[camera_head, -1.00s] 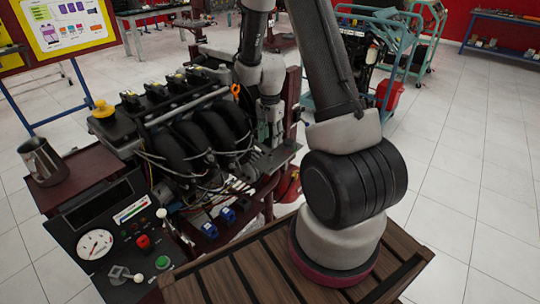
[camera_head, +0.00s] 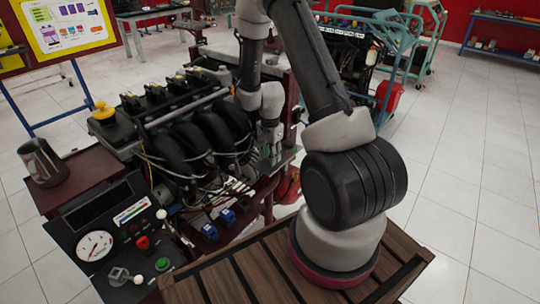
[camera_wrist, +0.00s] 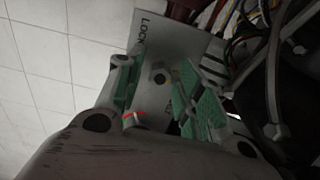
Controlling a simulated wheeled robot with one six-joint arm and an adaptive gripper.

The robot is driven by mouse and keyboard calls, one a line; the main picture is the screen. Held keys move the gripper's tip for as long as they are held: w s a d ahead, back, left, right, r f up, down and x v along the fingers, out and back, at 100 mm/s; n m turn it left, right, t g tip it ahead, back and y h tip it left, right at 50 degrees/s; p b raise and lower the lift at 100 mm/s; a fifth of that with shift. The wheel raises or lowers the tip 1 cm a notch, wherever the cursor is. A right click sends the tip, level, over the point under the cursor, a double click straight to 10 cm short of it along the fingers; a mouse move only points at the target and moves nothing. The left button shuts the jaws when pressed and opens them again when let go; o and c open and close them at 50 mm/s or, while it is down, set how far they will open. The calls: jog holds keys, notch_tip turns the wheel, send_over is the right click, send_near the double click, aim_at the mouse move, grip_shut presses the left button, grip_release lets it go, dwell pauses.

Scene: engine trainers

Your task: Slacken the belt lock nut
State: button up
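In the wrist view a pale plate (camera_wrist: 153,45) carries the printed word "LOCK". Below the word sits a small dark round nut (camera_wrist: 160,77), which looks like the belt lock nut. My gripper (camera_wrist: 160,92) is open, with one green-padded finger left of the nut and the other right of it. The nut shows in the gap, apart from both fingers; how far it lies beyond the tips is hard to tell. In the head view my gripper (camera_head: 272,138) points down at the right end of the engine (camera_head: 195,125); the nut cannot be made out there.
Coloured wires and a dark round part (camera_wrist: 300,75) lie close right of my gripper in the wrist view. A control panel (camera_head: 110,235) with a gauge and a metal jug (camera_head: 43,163) stand left of the engine.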

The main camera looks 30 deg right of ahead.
grip_shut()
jog(key=shift+n, duration=0.3)
jog(key=n, duration=0.4)
jog(key=shift+n, duration=0.3)
jog(key=n, duration=1)
jog(key=shift+n, duration=0.4)
jog(key=n, duration=0.6)
